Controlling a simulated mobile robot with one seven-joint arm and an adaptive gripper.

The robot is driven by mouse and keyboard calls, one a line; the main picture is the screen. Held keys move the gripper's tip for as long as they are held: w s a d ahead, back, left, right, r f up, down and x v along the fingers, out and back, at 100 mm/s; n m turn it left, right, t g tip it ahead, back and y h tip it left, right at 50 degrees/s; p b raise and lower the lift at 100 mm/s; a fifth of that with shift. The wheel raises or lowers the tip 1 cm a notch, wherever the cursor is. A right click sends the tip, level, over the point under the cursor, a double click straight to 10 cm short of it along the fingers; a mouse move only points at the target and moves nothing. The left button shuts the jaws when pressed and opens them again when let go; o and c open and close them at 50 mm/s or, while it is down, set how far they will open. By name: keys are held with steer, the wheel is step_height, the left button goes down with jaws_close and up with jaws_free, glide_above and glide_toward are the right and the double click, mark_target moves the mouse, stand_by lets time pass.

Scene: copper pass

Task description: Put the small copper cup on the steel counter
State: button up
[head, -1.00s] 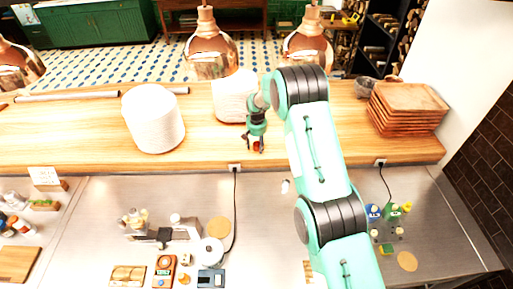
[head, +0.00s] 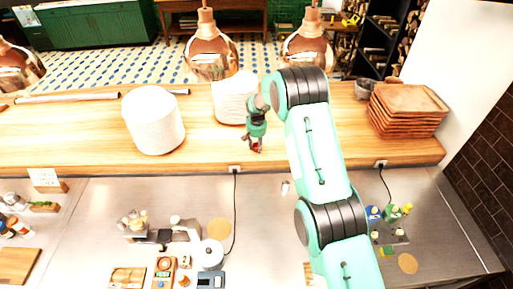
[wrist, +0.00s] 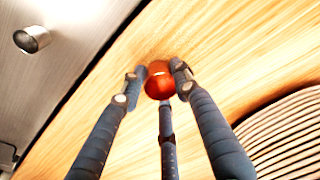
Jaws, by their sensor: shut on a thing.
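My gripper (head: 256,147) is over the front part of the wooden shelf, in front of the right plate stack. In the wrist view my gripper (wrist: 155,78) has its fingers closed around the small copper cup (wrist: 159,88), which shows reddish and shiny between the fingertips. In the head view the cup is a small dark red spot at the fingertips. Wood lies behind it in the wrist view; I cannot tell whether it touches the wood. The steel counter (head: 120,200) lies in front of the shelf, and its grey surface shows at upper left in the wrist view.
Plate stacks stand on the wooden shelf (head: 60,130), at left (head: 153,122) and behind my gripper (head: 232,100). Copper lamps (head: 212,55) hang above. A small metal cylinder (wrist: 31,38) stands on the counter near the shelf edge. A black cable (head: 236,205) crosses the counter, left of some clear steel.

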steer(key=shift+r+b, duration=0.35)
steer(key=shift+r, duration=0.65)
steer(key=shift+s+r, duration=0.15)
steer(key=shift+r, duration=0.6)
steer(key=s+d+r+b, duration=0.1)
steer(key=s+d+b, duration=0.2)
steer(key=s, duration=1.2)
steer(key=shift+s+r, duration=0.2)
steer(key=s+d+f+b, duration=0.2)
steer(key=s+d+b, duration=0.2)
steer(key=d+b, duration=0.3)
steer(key=s+d+f+b, duration=0.3)
steer(key=d+b, duration=0.4)
steer(key=b, duration=0.3)
steer(key=shift+s, duration=0.8)
